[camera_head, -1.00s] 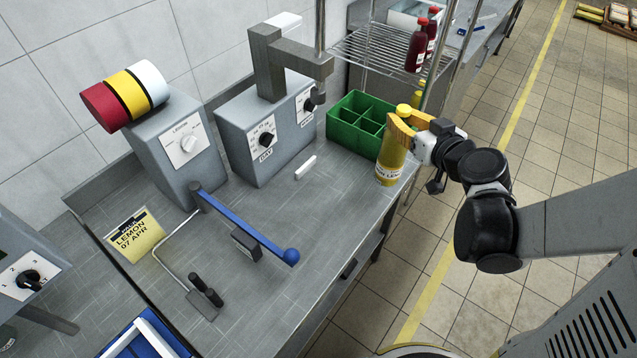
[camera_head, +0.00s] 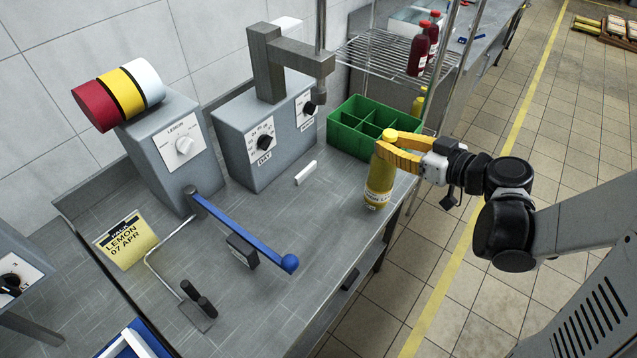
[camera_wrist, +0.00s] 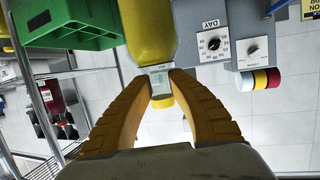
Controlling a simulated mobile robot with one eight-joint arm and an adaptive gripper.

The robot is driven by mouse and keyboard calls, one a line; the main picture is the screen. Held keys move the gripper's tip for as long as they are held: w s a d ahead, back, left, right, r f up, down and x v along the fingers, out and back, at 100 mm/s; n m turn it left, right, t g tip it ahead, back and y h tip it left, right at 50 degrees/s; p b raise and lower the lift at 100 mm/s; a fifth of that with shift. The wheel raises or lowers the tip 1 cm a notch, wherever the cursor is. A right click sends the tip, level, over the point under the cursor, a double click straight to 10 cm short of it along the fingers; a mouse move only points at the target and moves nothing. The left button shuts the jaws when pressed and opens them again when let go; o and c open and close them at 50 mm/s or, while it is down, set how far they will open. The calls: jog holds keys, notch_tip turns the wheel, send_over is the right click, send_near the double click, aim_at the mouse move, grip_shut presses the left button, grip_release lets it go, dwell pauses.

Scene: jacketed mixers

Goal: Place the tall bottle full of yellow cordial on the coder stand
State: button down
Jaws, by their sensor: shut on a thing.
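A tall bottle of yellow cordial (camera_head: 380,178) with a yellow cap is upright at the bench's right edge in the head view. My gripper (camera_head: 390,148) is shut on its upper part from the right. In the wrist view my gripper (camera_wrist: 161,95) has its orange fingers on either side of the bottle's neck, with the bottle (camera_wrist: 150,35) beyond. Whether the base touches the bench is hard to tell. The coder, a grey box with a DAY dial (camera_head: 264,142), has an overhanging arm and stands left of the bottle. The coder stand cannot be clearly singled out.
A green divided crate (camera_head: 352,137) stands behind the bottle, with another yellow bottle (camera_head: 419,103) beside it. A blue-handled lever (camera_head: 245,232), a white block (camera_head: 306,173) and a LEMON 07 APR card (camera_head: 126,240) are on the bench (camera_head: 325,235). Red bottles (camera_head: 418,52) stand on a wire rack.

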jog(key=shift+s+a+r+n+g+y, duration=0.2)
jog(key=shift+s+r+n+g+y, duration=0.15)
jog(key=shift+s+n+g+y, duration=0.2)
jog(key=shift+s+a+r+n+g+y, duration=0.2)
jog(key=shift+s+r+n+g+y, duration=0.15)
jog(key=shift+s+n+g+y, duration=0.15)
jog(key=shift+w+a, duration=0.1)
jog(key=shift+a, duration=0.1)
jog(key=r+b+x, duration=0.1)
jog(key=b+x, duration=0.4)
jog(key=x, duration=1.2)
jog(key=shift+w+a+r+b, duration=0.3)
jog(key=shift+a+b, duration=0.1)
jog(key=shift+a, duration=0.1)
jog(key=shift+f, duration=0.2)
jog(key=c, duration=1.3)
grip_release()
jog(key=shift+c, duration=0.2)
jog(key=shift+r, duration=0.15)
